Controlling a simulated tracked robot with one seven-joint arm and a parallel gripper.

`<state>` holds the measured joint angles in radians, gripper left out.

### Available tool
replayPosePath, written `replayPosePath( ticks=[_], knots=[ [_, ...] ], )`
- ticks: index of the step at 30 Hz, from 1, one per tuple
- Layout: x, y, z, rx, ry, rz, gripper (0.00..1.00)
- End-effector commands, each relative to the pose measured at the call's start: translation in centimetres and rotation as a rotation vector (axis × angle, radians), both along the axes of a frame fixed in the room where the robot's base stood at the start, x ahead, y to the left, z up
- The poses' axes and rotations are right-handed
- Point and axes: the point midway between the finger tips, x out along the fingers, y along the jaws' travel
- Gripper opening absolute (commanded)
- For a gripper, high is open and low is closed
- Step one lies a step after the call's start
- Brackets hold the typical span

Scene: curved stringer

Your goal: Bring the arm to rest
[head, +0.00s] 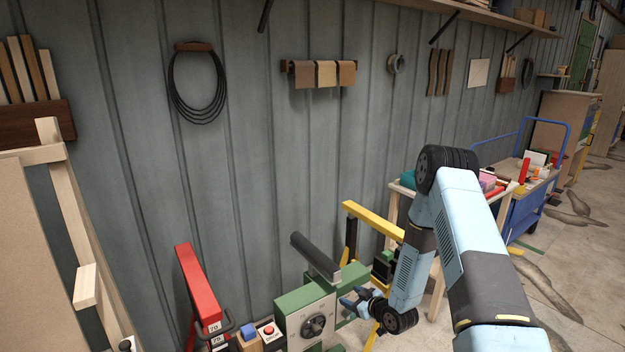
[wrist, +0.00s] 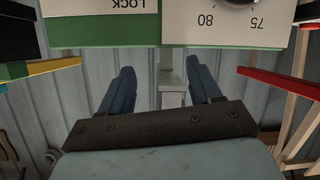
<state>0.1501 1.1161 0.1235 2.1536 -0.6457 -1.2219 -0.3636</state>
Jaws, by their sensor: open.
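My arm, light blue and dark grey, reaches in from the lower right of the head view and bends down. My gripper (head: 352,304) is beside the right side of a green and pale machine (head: 292,318) with a dark round knob. In the wrist view my gripper (wrist: 162,90) has its two blue fingers spread apart, with nothing held between them. The machine's pale panel (wrist: 200,22) fills the top there, with "LOCK", "80" and "75" upside down. Whether the fingers touch the machine I cannot tell.
A red upright (head: 198,290) stands left of the machine, near a red button box (head: 268,335). A yellow bar (head: 373,220) is close behind my forearm. A loaded blue cart (head: 525,205) stands right. The corrugated wall (head: 240,180) is behind; open floor lies at right.

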Motion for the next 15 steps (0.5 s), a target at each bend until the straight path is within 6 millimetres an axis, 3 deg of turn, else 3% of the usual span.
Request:
replayPosePath(
  ticks=[1,6,15],
  knots=[
    [0.7,-0.3,1.5,-0.024,0.003,-0.005,0.63],
    [2.2,-1.6,5.6,-0.098,0.041,-0.033,0.63],
    [3.4,-3.9,13.4,-0.207,0.106,-0.108,0.63]
  ],
)
